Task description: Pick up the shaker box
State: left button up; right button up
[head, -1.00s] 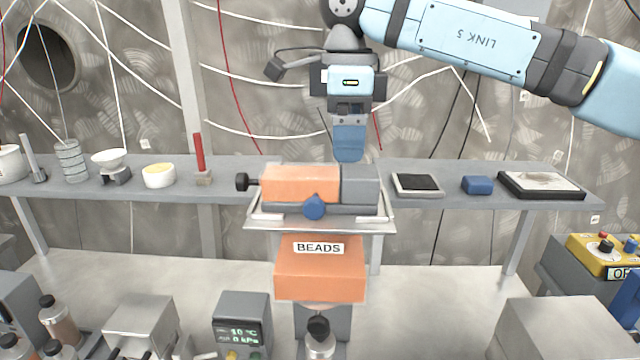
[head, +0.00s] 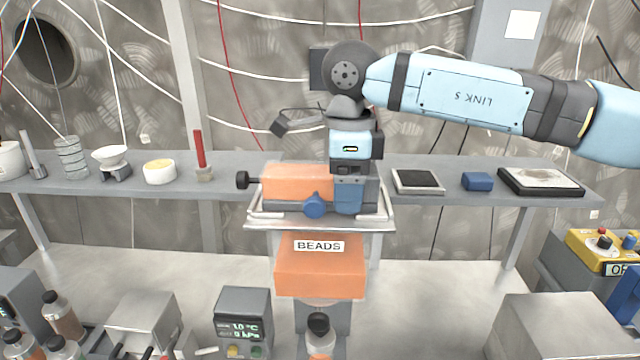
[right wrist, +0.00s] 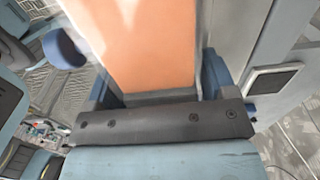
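The shaker box (head: 300,184), orange with a grey right end, lies on a metal tray stand (head: 262,222) above an orange bin labelled BEADS (head: 320,272). A blue knob (head: 315,205) is on its front and a black knob (head: 242,180) at its left end. My right gripper (head: 349,208) points down over the grey right end and hides much of it. In the right wrist view, its two blue fingers stand on either side of the box (right wrist: 145,45). They look open, and I see no clear grip. My left gripper is out of view.
The grey shelf (head: 225,180) behind holds a white bowl (head: 159,172), a red-handled tool (head: 199,150), a black-topped tray (head: 418,181), a blue block (head: 477,181) and a framed tray (head: 541,182). Bottles and a display unit (head: 243,318) stand lower in front.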

jog(key=c, duration=0.8)
jog(key=shift+c, duration=0.2)
jog(key=shift+r, duration=0.15)
notch_tip(320, 180, up, 20)
jog(key=shift+b, duration=0.4)
jog(key=shift+f, duration=0.2)
